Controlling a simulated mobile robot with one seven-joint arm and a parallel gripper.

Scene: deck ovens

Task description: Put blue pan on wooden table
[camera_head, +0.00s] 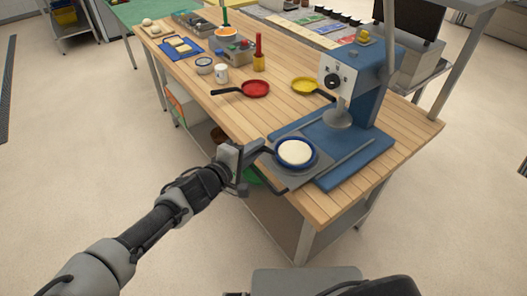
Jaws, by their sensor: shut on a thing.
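The blue pan (316,161) holds a round white piece (296,152), which looks like dough. Its dark handle points left toward my gripper (246,158). My gripper is shut on the pan's handle at the left edge of the wooden table (407,122). The pan is level, in front of the blue machine (366,85) and over its grey plate (278,170). I cannot tell whether the pan touches the plate or is just above it.
A red pan (257,89) and a yellow pan (305,85) lie farther back on the table. A white cup (221,73), a bowl (204,66) and a red-handled holder (259,60) stand near the red pan.

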